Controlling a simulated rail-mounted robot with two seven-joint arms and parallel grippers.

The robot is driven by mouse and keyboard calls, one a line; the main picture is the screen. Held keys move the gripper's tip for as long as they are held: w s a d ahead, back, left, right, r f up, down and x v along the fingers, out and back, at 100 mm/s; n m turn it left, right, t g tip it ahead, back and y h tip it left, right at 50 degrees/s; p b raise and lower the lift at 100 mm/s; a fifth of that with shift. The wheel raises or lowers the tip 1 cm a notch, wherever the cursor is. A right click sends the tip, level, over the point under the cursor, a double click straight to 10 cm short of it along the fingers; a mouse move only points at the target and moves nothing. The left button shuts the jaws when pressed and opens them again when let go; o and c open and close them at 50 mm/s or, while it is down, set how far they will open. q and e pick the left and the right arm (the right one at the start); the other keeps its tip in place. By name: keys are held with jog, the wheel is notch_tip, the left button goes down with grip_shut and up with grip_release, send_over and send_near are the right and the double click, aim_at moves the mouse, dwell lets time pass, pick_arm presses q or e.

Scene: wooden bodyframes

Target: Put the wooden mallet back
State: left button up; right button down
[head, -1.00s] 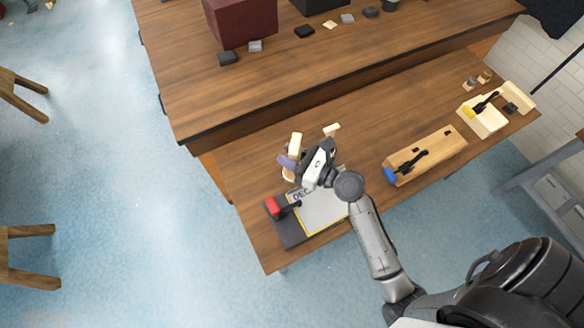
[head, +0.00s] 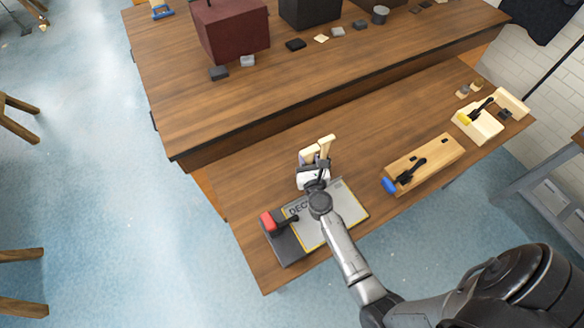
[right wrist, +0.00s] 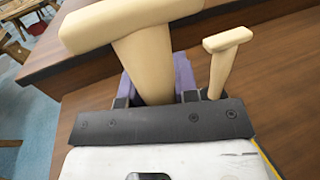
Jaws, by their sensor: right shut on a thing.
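The pale wooden mallet (head: 308,154) is at my right gripper (head: 313,168), above the left bench near the sign's back edge. In the right wrist view, the mallet's broad head (right wrist: 130,22) is at the upper left, and its handle runs down between the purple fingers of my right gripper (right wrist: 155,85). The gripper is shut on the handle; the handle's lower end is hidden. A smaller T-shaped wooden piece (right wrist: 228,40) stands just to the right, and also shows in the head view (head: 326,143). My left gripper is out of view.
A sign (head: 335,212) and a red-handled tool (head: 268,221) lie at the bench's front left. A wooden block with a blue-ended tool (head: 425,163) and a yellow-ended tool on wood (head: 482,122) are farther right. Bare bench lies between.

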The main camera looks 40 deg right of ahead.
jog(key=w+a+f+b, duration=0.1)
jog(key=w+f+b, duration=0.4)
jog(key=f+b, duration=0.1)
jog(key=shift+w+a+f+b, duration=0.25)
jog(key=shift+w+f+b, duration=0.15)
jog(key=shift+f, duration=0.4)
jog(key=shift+f, duration=0.2)
jog(key=c, duration=0.9)
grip_release()
